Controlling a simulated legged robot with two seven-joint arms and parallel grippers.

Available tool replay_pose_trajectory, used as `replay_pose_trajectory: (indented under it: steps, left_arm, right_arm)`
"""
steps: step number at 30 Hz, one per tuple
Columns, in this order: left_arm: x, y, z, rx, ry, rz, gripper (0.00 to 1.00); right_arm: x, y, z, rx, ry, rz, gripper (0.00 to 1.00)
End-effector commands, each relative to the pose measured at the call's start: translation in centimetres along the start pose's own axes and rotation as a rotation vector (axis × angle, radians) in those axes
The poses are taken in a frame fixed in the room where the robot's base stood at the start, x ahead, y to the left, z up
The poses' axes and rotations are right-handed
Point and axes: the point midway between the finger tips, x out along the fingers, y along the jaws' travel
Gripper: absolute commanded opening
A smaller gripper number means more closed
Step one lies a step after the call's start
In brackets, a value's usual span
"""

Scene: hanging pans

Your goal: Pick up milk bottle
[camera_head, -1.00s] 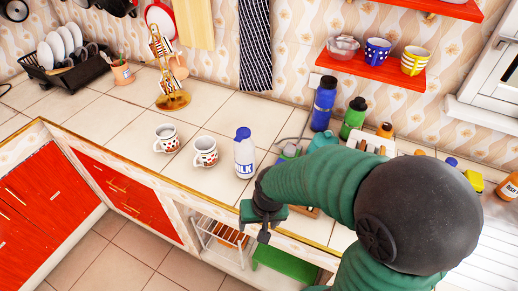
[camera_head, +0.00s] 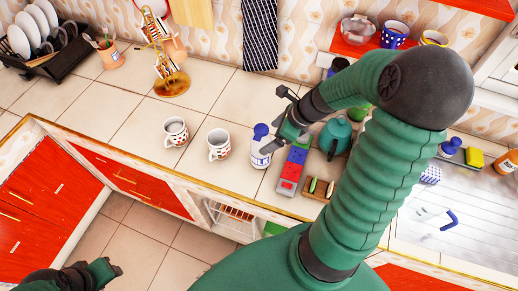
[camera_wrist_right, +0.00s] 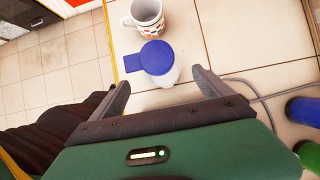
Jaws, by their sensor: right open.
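The milk bottle (camera_head: 259,158), white with a blue cap, stands upright on the tiled counter near its front edge. In the right wrist view the milk bottle (camera_wrist_right: 157,58) is seen from above, its cap hiding much of its body. My right gripper (camera_head: 273,120) is open and empty at the bottle's right side. In the right wrist view the right gripper's (camera_wrist_right: 162,85) fingers point toward the bottle, which stands just ahead of the gap between them. Contact cannot be made out. My left gripper (camera_head: 105,270) shows at the lower left, away from the counter; its jaws are unclear.
Two patterned mugs (camera_head: 219,146) (camera_head: 175,132) stand left of the bottle. A red and grey block (camera_head: 290,172) and a teal kettle (camera_head: 335,135) are close on the right. A brass stand (camera_head: 170,82) is behind. Bare tiles lie behind the mugs.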

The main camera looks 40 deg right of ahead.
Motion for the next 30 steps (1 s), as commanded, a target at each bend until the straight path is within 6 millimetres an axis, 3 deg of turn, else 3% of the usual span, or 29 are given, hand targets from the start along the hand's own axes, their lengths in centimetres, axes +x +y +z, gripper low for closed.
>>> replay_pose_trajectory:
  steps: [12,20,30]
  left_arm:
    - [0.2,0.0,0.0,0.0,0.001,0.0,0.36]
    - [0.3,0.0,0.0,0.0,0.001,0.0,0.36]
    - [0.3,0.0,0.1,0.0,0.0,0.0,0.36]
  right_arm:
    - [6.1,-0.1,0.1,0.0,-0.001,0.001,0.89]
    - [6.7,-0.1,0.2,-0.002,0.001,-0.004,0.89]
    - [6.7,-0.2,0.1,-0.001,0.001,-0.002,0.47]
